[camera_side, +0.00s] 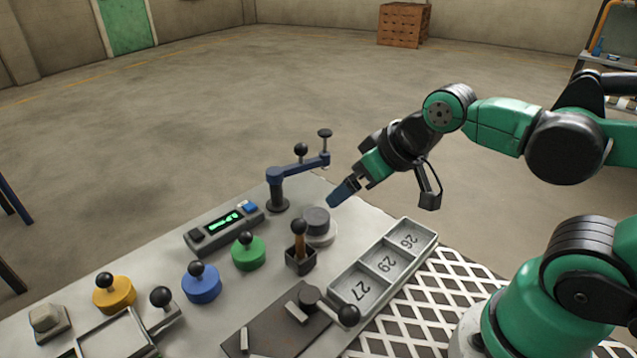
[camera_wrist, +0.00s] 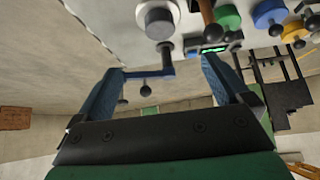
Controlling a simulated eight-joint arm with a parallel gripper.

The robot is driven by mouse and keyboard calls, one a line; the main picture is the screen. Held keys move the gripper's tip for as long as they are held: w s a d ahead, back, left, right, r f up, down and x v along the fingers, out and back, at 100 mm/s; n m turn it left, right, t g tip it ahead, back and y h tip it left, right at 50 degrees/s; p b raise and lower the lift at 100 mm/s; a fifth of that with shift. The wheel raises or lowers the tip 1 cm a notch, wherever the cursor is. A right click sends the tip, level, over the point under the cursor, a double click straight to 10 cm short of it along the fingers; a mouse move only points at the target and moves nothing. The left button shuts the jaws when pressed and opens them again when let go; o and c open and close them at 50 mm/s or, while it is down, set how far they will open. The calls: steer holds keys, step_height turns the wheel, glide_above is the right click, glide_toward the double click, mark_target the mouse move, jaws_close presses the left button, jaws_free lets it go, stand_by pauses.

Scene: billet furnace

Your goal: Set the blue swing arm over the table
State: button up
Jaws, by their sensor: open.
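The blue swing arm (camera_side: 300,168) turns on a dark post (camera_side: 278,193) at the table's far edge. It points right and away, and its free end with dark knobs appears to hang past the table's edge. My gripper (camera_side: 338,196) is open and empty, just right of and nearer than that free end, apart from it. In the wrist view the swing arm (camera_wrist: 148,73) shows between my two blue fingers (camera_wrist: 161,66), beyond their tips. The table (camera_side: 225,285) is pale grey and crowded with fixtures.
A grey round knob on a white base (camera_side: 318,240) stands close below my gripper. Nearby are a wooden-handled lever (camera_side: 299,245), a green display box (camera_side: 223,228), green (camera_side: 248,256), blue (camera_side: 201,287) and yellow (camera_side: 114,296) knobs, and a numbered tray (camera_side: 345,308).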

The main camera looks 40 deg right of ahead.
stand_by(0.3)
steer(key=shift+w+r, duration=0.1)
steer(key=shift+r, duration=0.05)
steer(key=c, duration=0.4)
steer(key=w+d+m+g, duration=0.2)
steer(key=w+m, duration=0.1)
steer(key=w, duration=0.2)
steer(key=w+d+r+m+g+y, duration=0.1)
steer(key=w+d+m, duration=0.1)
steer(key=w, duration=0.4)
steer(key=w+d+r+m+g, duration=0.1)
steer(key=w+d+m+g, duration=0.1)
steer(key=w+m, duration=0.2)
steer(key=shift+w+d+m+g, duration=0.2)
steer(key=shift+w+m+g, duration=0.15)
steer(key=shift+w, duration=0.5)
steer(key=shift+c, duration=0.2)
steer(key=shift+w+a+f, duration=0.1)
steer(key=shift+f, duration=0.75)
steer(key=shift+w+a+f, duration=0.15)
steer(key=shift+f, duration=0.65)
steer(key=shift+w+a+f, duration=0.1)
steer(key=shift+f, duration=0.75)
jaws_close()
